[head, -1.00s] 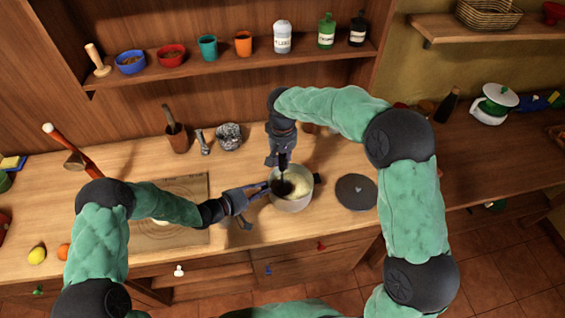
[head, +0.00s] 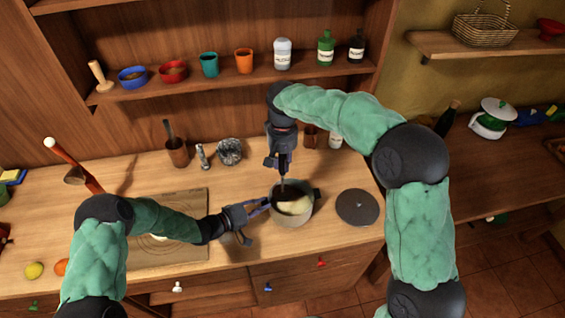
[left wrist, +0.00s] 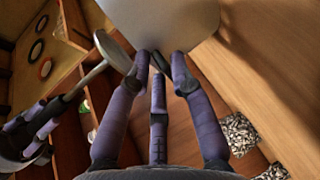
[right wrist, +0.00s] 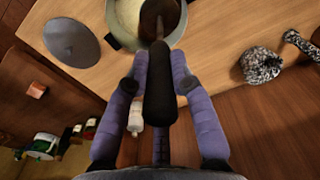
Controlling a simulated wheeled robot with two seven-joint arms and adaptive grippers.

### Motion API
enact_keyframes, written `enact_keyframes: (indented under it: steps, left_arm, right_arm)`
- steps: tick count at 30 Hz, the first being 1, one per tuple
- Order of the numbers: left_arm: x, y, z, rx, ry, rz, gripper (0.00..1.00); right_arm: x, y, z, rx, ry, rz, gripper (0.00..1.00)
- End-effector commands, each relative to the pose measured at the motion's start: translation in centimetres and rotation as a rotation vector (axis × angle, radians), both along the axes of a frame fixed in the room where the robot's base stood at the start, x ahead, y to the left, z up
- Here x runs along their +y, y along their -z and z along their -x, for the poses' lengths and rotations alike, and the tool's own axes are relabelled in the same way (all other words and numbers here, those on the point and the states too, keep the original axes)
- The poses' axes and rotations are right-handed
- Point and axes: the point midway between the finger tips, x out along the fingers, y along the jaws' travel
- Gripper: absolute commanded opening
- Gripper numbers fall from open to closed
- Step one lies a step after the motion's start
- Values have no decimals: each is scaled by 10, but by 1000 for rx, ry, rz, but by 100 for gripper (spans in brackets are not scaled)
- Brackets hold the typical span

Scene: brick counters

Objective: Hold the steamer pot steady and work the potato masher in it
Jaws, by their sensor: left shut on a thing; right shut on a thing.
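The steamer pot (head: 296,217), grey and open, stands on the counter with pale mash inside. My left gripper (head: 268,204) is at its left side; in the left wrist view the fingers (left wrist: 161,62) close on the pot's dark side handle, below its pale wall (left wrist: 165,22). My right gripper (head: 283,165) is above the pot's back left part, shut on the dark handle of the potato masher (right wrist: 160,92). The masher's dark round head (right wrist: 160,17) is at the pot's mouth, towards the back left side. I cannot tell whether it touches the mash.
A round grey lid (head: 357,207) lies right of the pot. A cutting board (head: 190,251) lies to the left, partly under my left arm. A speckled mortar (head: 230,151), a small pestle (head: 203,156) and a wooden utensil cup (head: 177,152) stand behind.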

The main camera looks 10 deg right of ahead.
Motion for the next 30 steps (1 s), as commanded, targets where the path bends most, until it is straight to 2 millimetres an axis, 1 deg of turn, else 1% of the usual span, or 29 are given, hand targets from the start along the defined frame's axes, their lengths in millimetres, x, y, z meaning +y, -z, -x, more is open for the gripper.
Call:
enact_keyframes:
  steps: [1,7,8,9,10,11,20,23,26,30]
  left_arm:
    - [0,3,2,5,2,-7,0]
    - [0,3,2,5,2,-7,0]
    - [0,3,2,5,2,-7,25]
    - [0,3,2,5,2,-7,36]
    - [0,3,2,5,2,-6,45]
    - [0,3,2,5,2,-6,50]
    - [0,1,1,2,1,-3,50]
    - [4,0,2,1,-1,-2,50]
    - [14,-3,6,1,-3,-1,50]
    - [35,-11,17,0,-5,-1,50]
  right_arm:
    - [0,0,0,-1,0,0,0]
    - [0,0,0,-1,0,0,0]
    - [0,0,0,-1,1,0,0]
    - [0,0,0,-1,1,0,0]
    - [0,0,0,-1,1,0,0]
    - [0,0,0,-1,1,0,0]
    - [0,0,0,-1,1,0,0]
    - [0,0,0,-2,1,0,0]
    - [0,0,0,-2,1,0,0]
    - [0,0,0,-2,1,0,0]
